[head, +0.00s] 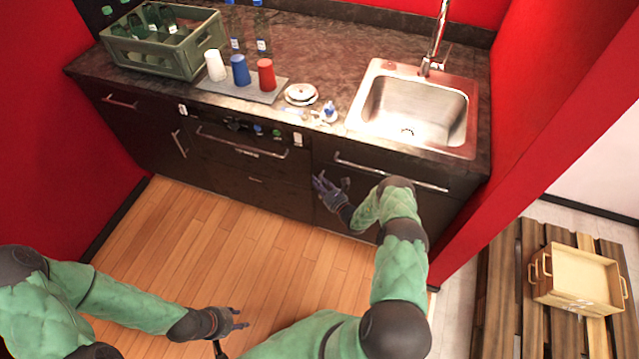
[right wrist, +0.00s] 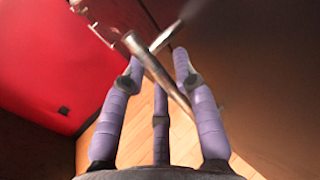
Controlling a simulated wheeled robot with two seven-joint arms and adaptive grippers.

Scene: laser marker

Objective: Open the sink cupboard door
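The sink cupboard (head: 450,209) is the dark front below the steel sink, at the right end of the counter. A long horizontal metal handle (head: 390,173) runs along its upper part. My right gripper (head: 324,185) is at the left edge of this front, with its fingers pointing left. In the right wrist view, a metal bar handle (right wrist: 152,64) passes between the spread purple fingers of this gripper (right wrist: 158,68). I cannot tell whether they touch it. My left gripper (head: 238,319) is open and empty above the floor. The door looks shut; my right arm hides part of it.
The counter holds a bottle crate (head: 164,57), white, blue and red cups (head: 240,70) on a grey mat, plates (head: 300,94) and the sink (head: 414,108). A red wall stands close right of the cupboard. The wooden floor (head: 215,240) in front is clear.

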